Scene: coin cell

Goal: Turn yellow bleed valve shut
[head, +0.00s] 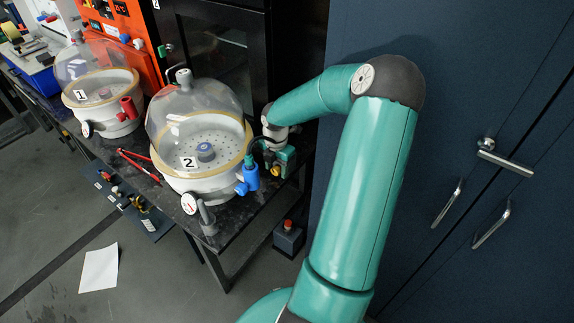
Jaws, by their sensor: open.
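A small yellow knob (275,171), which looks like the yellow bleed valve, shows low at the right of the dome marked 2, at the bench's right end. Whether it is turned open or shut is too small to tell. My teal arm reaches in from the right, and its wrist comes down beside the dome. My gripper (280,156) is open, close above and beside the yellow knob. Its fingertips are small and partly hidden, so I cannot tell whether they touch the knob. Nothing shows held in it.
The clear dome marked 2 (180,110) on its white base carries a blue valve (248,177) and a gauge (189,203). Another dome, marked 1 (95,65), stands farther left with a red valve (128,108). Dark cabinets (490,80) fill the right. Paper (99,268) lies on the floor.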

